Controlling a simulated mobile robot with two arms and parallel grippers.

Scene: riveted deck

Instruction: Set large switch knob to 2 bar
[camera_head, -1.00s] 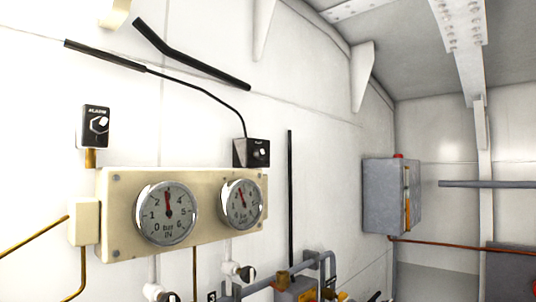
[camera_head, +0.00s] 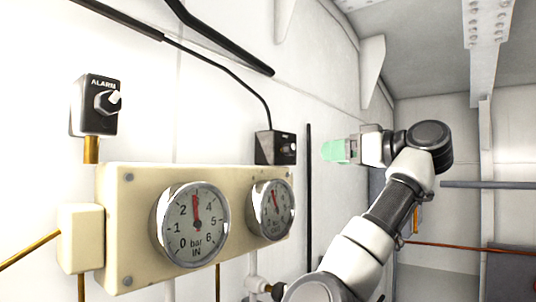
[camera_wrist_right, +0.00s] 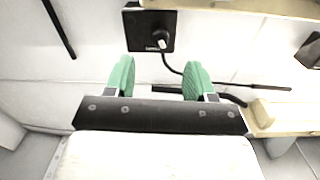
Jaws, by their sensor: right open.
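A black box labelled ALARM with a light knob (camera_head: 108,102) is on the wall at left in the head view. In the right wrist view a black box (camera_wrist_right: 135,30) with a knob (camera_wrist_right: 160,38) lies beyond the fingers. Which knob is the large switch is unclear. The IN bar gauge (camera_head: 196,226) has its needle near 3. The second gauge (camera_head: 273,210) has its needle slightly left of upright. My right gripper (camera_head: 337,151), green-tipped, is open and empty, right of the second box; it also shows in the wrist view (camera_wrist_right: 160,78).
The cream panel (camera_head: 140,205) carries both gauges. A black cable (camera_head: 225,75) runs down to the second box. A vertical black bar (camera_head: 308,190) stands between that box and my right gripper. Brass pipes (camera_head: 30,248) run at lower left.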

